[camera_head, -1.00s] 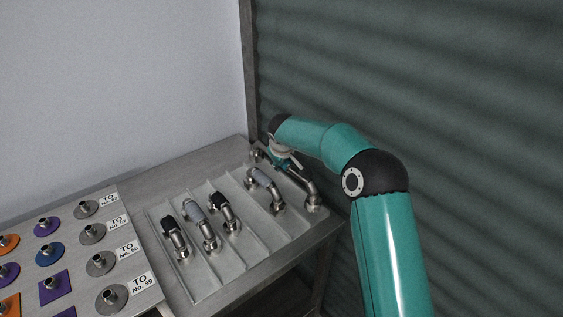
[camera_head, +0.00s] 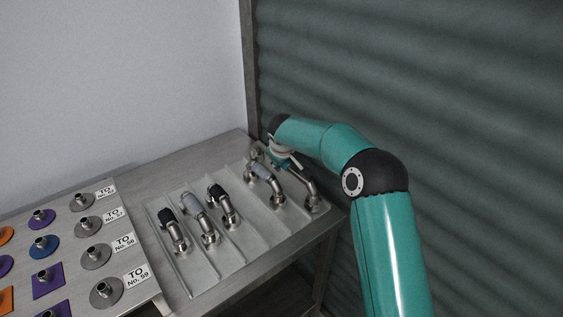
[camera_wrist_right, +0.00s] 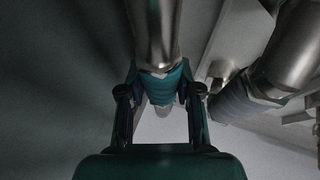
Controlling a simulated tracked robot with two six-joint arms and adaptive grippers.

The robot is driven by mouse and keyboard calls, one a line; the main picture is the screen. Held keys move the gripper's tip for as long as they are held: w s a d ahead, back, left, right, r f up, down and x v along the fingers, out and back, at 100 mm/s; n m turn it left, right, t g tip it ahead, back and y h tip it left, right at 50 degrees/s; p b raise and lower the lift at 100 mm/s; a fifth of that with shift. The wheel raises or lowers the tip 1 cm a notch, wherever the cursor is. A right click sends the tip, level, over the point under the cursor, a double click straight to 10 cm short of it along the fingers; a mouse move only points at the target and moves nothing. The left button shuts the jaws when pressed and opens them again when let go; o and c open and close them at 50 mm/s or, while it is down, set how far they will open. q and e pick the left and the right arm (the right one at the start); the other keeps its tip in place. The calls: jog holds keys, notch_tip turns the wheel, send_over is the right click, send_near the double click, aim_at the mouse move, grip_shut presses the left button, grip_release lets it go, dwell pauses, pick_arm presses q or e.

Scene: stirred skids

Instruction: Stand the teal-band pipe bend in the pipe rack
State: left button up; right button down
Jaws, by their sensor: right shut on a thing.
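The teal-band pipe bend (camera_head: 308,187) is metallic and sits in the far right slot of a ribbed tray (camera_head: 262,240). In the right wrist view its teal band (camera_wrist_right: 163,86) is between the fingers of my right gripper (camera_wrist_right: 160,100), which is shut on it. In the head view my right gripper (camera_head: 282,160) is at the bend's upper end, partly hidden by my wrist. A board (camera_head: 70,252) at the left, with short upright stubs on coloured plates, may be the pipe rack. I cannot tell whether the bend touches the tray. My left gripper is not in view.
A grey-band bend (camera_head: 266,176) lies close beside the held one and also shows in the right wrist view (camera_wrist_right: 240,104). Several other black- and grey-band bends lie further left in the tray. A wall stands behind and a corrugated shutter (camera_head: 450,90) at the right.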

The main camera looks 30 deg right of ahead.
dwell(0.3)
jog(key=c, duration=0.7)
grip_release()
jog(key=shift+f, duration=0.1)
jog(key=shift+f, duration=0.1)
jog(key=v, duration=1.2)
